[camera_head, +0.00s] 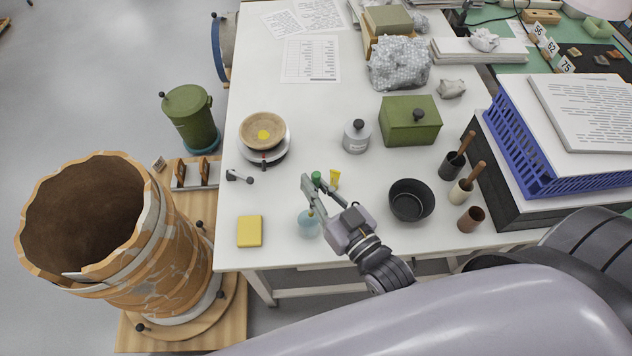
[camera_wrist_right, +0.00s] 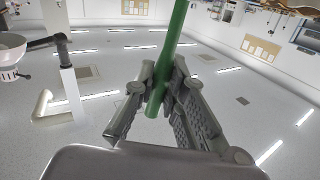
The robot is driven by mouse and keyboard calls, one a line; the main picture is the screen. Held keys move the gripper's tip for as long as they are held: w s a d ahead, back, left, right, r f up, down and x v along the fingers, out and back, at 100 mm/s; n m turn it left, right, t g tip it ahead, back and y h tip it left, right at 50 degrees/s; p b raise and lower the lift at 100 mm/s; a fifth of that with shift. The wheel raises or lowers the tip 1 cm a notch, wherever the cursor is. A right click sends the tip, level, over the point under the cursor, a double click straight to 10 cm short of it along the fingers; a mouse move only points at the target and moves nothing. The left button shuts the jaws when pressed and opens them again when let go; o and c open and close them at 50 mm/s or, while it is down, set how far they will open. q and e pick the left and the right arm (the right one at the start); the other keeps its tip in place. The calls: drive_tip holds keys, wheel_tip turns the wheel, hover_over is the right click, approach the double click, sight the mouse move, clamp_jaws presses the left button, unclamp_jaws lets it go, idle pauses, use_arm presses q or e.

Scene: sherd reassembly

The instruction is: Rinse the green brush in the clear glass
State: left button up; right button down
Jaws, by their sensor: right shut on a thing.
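My right gripper (camera_head: 313,196) is shut on the green brush. In the right wrist view the brush's plain green handle (camera_wrist_right: 176,40) runs between the fingers of the gripper (camera_wrist_right: 165,95). The clear glass (camera_head: 308,226) stands near the table's front edge with pale blue liquid in it. The gripper's fingers are above and just beside the glass. A small yellow-green bit shows over the glass rim; I cannot tell whether it is the brush's tip or whether it touches the liquid. My left gripper is not in view.
A yellow sponge (camera_head: 249,231) lies left of the glass. A black bowl (camera_head: 411,200) stands to the right. A small yellow item (camera_head: 335,179) is just behind the gripper. A scale with a bowl (camera_head: 262,132) stands farther back. A large reassembled pot (camera_head: 170,240) stands left of the table.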

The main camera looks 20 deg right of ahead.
drive_tip(key=shift+a+f+b, duration=0.2)
drive_tip(key=shift+f+b, duration=0.8)
drive_tip(key=shift+f, duration=0.9)
drive_tip(key=shift+a+f+b, duration=0.1)
drive_tip(key=shift+f+b, duration=0.55)
drive_tip(key=shift+f, duration=0.4)
drive_tip(key=shift+a, duration=0.1)
